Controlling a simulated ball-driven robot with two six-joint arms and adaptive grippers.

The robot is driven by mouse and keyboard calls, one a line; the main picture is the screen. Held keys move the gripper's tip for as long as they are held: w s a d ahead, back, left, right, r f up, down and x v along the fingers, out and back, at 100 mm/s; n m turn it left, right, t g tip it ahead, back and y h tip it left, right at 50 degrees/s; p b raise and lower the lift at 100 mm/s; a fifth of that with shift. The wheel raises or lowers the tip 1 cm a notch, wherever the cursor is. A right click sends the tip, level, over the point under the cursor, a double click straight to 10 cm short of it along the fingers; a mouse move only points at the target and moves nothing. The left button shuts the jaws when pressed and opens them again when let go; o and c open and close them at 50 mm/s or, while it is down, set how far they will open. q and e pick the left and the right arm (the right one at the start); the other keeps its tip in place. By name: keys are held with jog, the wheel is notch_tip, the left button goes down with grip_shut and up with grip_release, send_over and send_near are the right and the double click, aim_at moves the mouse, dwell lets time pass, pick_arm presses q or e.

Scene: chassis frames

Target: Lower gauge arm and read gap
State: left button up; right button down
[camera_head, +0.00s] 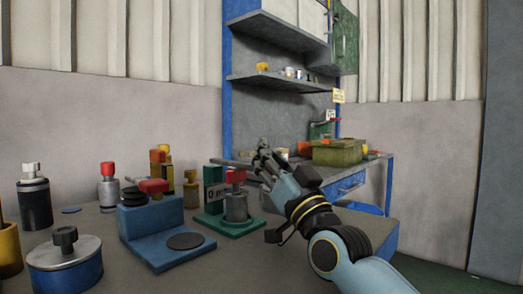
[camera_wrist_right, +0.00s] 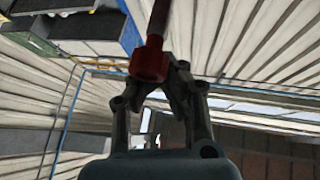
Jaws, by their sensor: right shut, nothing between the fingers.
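A green stand (camera_head: 229,222) on the table carries an upright green post with a pale display (camera_head: 213,190); its reading is too small to read fully. A grey cylinder with a red top (camera_head: 235,177) stands on its base. A dark bar runs near the post's top toward my right gripper (camera_head: 262,153); I cannot tell if it is the gauge arm. My right gripper is shut and empty, raised right of the stand. In the right wrist view, a red block on a dark red stem (camera_wrist_right: 149,62) shows at the fingertips. My left gripper is out of view.
A blue block with a flat foot (camera_head: 150,222), black discs and a red knob stands left of the stand. A blue canister (camera_head: 65,265) and red- and white-topped cylinders are further left. A workbench with an olive box (camera_head: 338,152) is behind.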

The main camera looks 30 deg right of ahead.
jog(key=c, duration=2.1)
grip_release()
jog(key=shift+f, duration=0.45)
jog(key=o, duration=0.5)
jog(key=shift+d, duration=0.25)
jog(key=o, duration=0.6)
jog(key=shift+r, duration=0.1)
jog(key=s, duration=1.3)
jog(key=shift+d+f, duration=0.25)
jog(key=shift+f, duration=0.05)
